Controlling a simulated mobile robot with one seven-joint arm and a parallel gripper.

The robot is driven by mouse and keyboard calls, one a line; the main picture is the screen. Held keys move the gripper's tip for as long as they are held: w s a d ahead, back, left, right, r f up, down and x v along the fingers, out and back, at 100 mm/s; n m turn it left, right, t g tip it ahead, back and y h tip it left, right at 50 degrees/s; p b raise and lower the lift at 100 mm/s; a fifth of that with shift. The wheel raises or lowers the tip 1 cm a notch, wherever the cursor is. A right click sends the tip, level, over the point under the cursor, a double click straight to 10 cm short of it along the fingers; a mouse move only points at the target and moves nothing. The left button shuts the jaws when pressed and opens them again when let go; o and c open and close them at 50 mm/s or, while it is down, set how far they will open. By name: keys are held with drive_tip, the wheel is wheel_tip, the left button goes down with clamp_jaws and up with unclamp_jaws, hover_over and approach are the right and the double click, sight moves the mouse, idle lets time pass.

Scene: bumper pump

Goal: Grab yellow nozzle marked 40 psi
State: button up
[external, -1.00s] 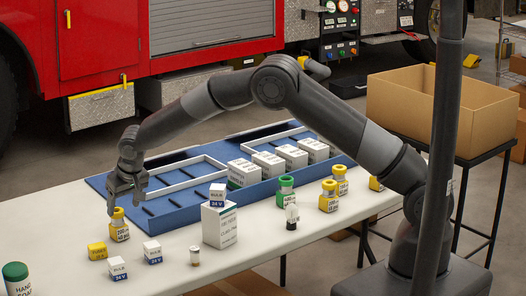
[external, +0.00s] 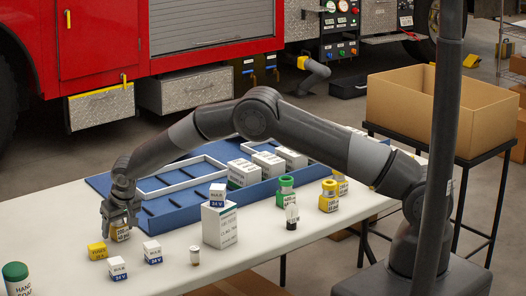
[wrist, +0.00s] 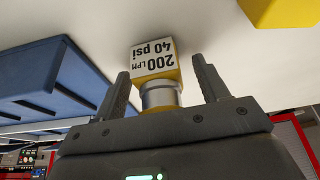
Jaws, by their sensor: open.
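The yellow nozzle (wrist: 155,70) has a white label reading "200 LPM 40 psi", upside down in the wrist view. It stands on the white table with its grey neck between my gripper's two fingers. My gripper (wrist: 163,85) is open, with a gap visible on each side of the nozzle. In the external view my gripper (external: 121,218) points down over the same nozzle (external: 120,234), hiding its top.
A yellow block (external: 97,251) and small white bulb boxes (external: 117,268) stand close by at the front. The blue tray (external: 185,210) lies just behind. A tall white box (external: 219,226), a green-topped nozzle (external: 285,192) and another yellow nozzle (external: 329,197) stand to the right.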

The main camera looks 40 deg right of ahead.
drive_tip(key=shift+c, duration=0.2)
drive_tip(key=c, duration=1.1)
drive_tip(key=shift+c, duration=0.4)
drive_tip(key=shift+r, duration=0.15)
